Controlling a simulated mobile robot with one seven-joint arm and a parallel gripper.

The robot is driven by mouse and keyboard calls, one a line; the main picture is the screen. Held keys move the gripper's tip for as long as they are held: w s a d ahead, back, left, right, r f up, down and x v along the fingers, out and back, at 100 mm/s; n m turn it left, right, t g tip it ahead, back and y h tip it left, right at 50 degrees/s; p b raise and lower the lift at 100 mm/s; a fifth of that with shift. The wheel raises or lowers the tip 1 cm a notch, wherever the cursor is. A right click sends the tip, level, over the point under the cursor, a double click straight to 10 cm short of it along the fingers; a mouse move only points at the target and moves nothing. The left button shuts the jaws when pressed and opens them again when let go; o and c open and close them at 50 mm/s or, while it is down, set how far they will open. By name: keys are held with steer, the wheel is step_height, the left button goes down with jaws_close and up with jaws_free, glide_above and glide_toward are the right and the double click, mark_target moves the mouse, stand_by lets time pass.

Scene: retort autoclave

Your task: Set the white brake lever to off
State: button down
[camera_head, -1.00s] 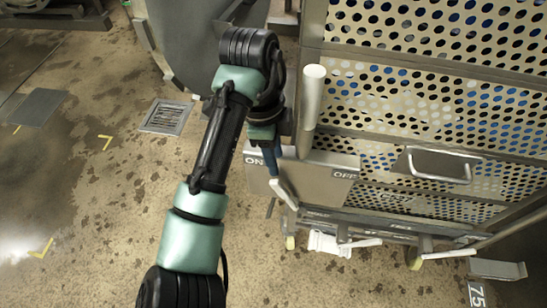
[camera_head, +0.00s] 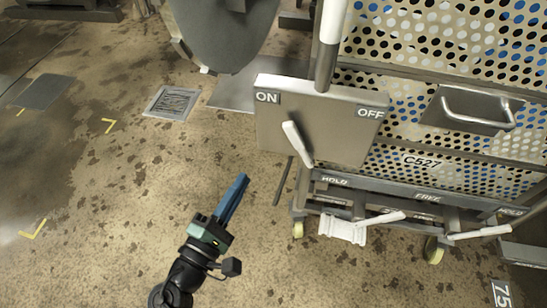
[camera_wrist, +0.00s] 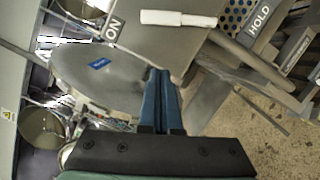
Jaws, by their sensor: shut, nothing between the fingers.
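The white brake lever (camera_head: 297,143) is on the front of a grey metal plate (camera_head: 335,137) marked ON at its upper left and OFF at its upper right. The lever's upper end leans left, toward the ON side. It also shows in the wrist view as a white bar (camera_wrist: 178,18) beside the ON label. My gripper (camera_head: 242,178) has blue fingers pressed together and empty. It is left of and below the lever in the head view, apart from it. In the wrist view the fingertips (camera_wrist: 160,72) point toward the plate's edge, below the lever.
A post with a white grip (camera_head: 334,22) rises behind the plate. A perforated cart (camera_head: 430,85) with a handle (camera_head: 477,108) stands right. Low white levers (camera_head: 480,233) sit beside HOLD and FREE labels. The floor left of the plate is mostly clear, with a drain (camera_head: 172,103).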

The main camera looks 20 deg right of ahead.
mark_target(300, 146)
steer(key=w+d+r, duration=0.2)
steer(key=w+d, duration=0.2)
steer(key=d, duration=0.5)
steer(key=shift+w+d+r+n, duration=0.25)
steer(key=shift+w+d+n, duration=0.05)
steer(key=shift+w+d, duration=0.1)
steer(key=shift+s, duration=0.1)
steer(key=shift+s+d+r+m, duration=0.1)
steer(key=shift+d+r+m, duration=0.1)
steer(key=shift+m, duration=0.2)
